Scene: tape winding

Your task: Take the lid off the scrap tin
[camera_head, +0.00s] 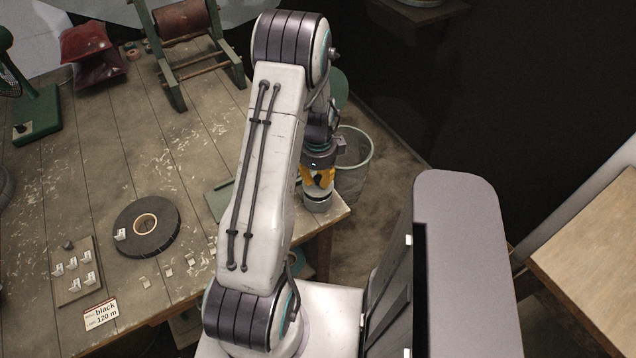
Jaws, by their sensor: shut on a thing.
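The scrap tin (318,202) is a small, pale grey round tin with a dark band, at the right corner of the workbench. My gripper (318,181), with yellow-orange parts, points down directly over the tin and is shut at its top. The fingers hide most of the lid, and I cannot tell whether the lid is seated on the tin or raised from it. My arm hides the bench just left of the tin.
The workbench (100,190) bears a black tape roll (150,238), a board with small pale pieces (76,280), a "black 120 m" label (100,313), scattered scraps and a green winding stand (165,75). Dark floor lies to the right.

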